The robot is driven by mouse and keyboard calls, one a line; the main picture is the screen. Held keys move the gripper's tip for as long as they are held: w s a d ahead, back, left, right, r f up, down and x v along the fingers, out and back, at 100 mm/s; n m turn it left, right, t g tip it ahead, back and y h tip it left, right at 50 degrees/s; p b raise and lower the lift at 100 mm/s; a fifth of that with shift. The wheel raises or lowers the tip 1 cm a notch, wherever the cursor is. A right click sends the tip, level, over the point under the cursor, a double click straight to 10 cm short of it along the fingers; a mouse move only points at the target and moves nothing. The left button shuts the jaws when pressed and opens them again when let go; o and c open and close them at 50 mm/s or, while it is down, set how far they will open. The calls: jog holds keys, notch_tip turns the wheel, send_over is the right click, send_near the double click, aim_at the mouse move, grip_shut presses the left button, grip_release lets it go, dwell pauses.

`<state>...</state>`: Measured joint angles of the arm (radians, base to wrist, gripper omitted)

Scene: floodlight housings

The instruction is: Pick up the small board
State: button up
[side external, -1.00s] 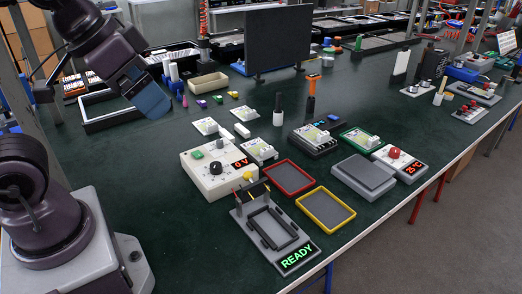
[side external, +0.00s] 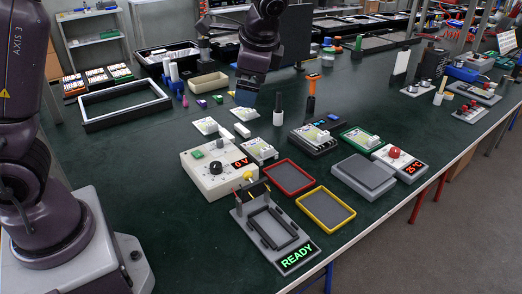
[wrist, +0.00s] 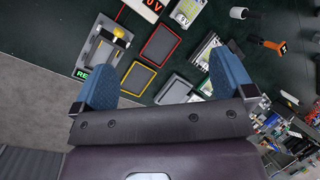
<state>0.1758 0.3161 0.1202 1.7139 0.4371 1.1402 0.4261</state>
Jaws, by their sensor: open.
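Several small light boards with yellow-green patches lie on the green bench. One board (side external: 206,126) lies at the left, another (side external: 245,113) lies just below my gripper in the picture, and a third (side external: 260,150) is beside the white power supply. A further board (side external: 311,133) sits on a black finned housing (side external: 314,144). I cannot tell which one is the small board of the task. My gripper (side external: 246,98) is above the bench, apart from the boards. In the wrist view my gripper (wrist: 160,84) has its blue fingers wide apart with nothing held between them. One board (wrist: 187,12) shows at the top there.
A white power supply (side external: 216,185) reads 0 V. A fixture (side external: 238,212) showing READY stands in front. A red-rimmed tray (side external: 268,170), a yellow-rimmed tray (side external: 349,227) and a grey plate (side external: 364,175) lie nearby.

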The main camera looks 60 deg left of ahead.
jog(key=w+f+m+g+y, duration=0.1)
jog(key=w+f+m+y, duration=0.35)
jog(key=w+f, duration=0.55)
jog(key=m+y, duration=0.4)
jog(key=m, duration=0.2)
send_near(269, 151)
jog(key=shift+s+d+r+t, duration=0.15)
jog(key=shift+s+d+r, duration=0.2)
jog(key=shift+d, duration=0.15)
jog(key=shift+s+d+r+t, duration=0.2)
jog(key=shift+d+r, duration=0.15)
jog(key=shift+d, duration=0.15)
jog(key=shift+a+f, duration=0.2)
jog(key=shift+a, duration=0.1)
jog(key=x, duration=0.6)
jog(key=shift+a+f, duration=0.15)
jog(key=shift+a, duration=0.15)
jog(key=shift+w+x, duration=0.15)
jog(key=shift+x, duration=1.25)
jog(key=shift+w+x, duration=0.1)
jog(key=shift+x, duration=1.35)
jog(key=shift+d+f, duration=0.1)
jog(key=shift+f, duration=0.05)
jog(key=c, duration=0.8)
